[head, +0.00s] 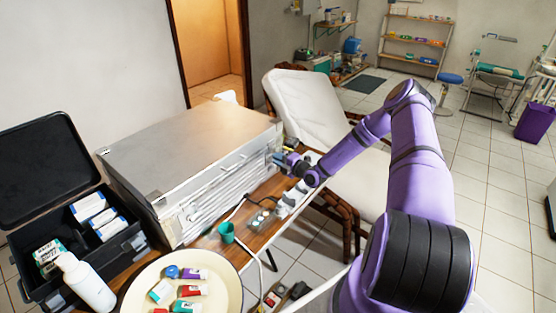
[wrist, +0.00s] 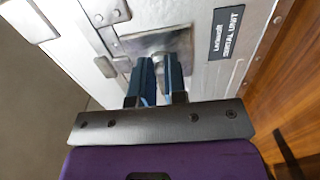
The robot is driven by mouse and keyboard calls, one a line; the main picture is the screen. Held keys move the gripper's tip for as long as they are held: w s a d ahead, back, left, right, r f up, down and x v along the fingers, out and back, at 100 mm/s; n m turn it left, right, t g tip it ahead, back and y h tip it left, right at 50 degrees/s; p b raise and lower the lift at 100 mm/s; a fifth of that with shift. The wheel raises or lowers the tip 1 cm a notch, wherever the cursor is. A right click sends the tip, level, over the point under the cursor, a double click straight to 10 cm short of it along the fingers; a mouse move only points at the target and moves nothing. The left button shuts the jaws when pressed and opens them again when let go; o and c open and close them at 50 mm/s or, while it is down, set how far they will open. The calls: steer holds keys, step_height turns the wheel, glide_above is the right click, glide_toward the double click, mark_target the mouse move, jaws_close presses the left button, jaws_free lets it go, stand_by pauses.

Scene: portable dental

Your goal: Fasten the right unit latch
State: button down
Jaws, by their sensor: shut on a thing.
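The silver dental unit case (head: 190,130) lies on the wooden table, with its lid down and tubing and handles along its front. My gripper (head: 281,160) reaches its right end. In the wrist view my gripper's blue fingers (wrist: 159,72) are shut on the right unit latch (wrist: 159,57), a small metal part in front of a brushed metal plate. The fingers hide most of the latch, so I cannot tell whether it is fastened. A dark label (wrist: 226,33) is on the same case wall.
An open black case (head: 50,180) with boxes stands at the left. A round cream tray (head: 225,285) with small packs, a white bottle (head: 85,283) and a green cup (head: 227,232) are in front. A cream reclining chair (head: 320,110) stands behind my arm.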

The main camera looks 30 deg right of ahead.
steer(key=shift+f, duration=0.1)
stand_by(0.3)
steer(key=c, duration=1.2)
jaws_free()
steer(key=shift+o, duration=0.2)
steer(key=shift+s, duration=0.1)
steer(key=v, duration=1)
steer(key=shift+s, duration=0.3)
steer(key=shift+d, duration=0.15)
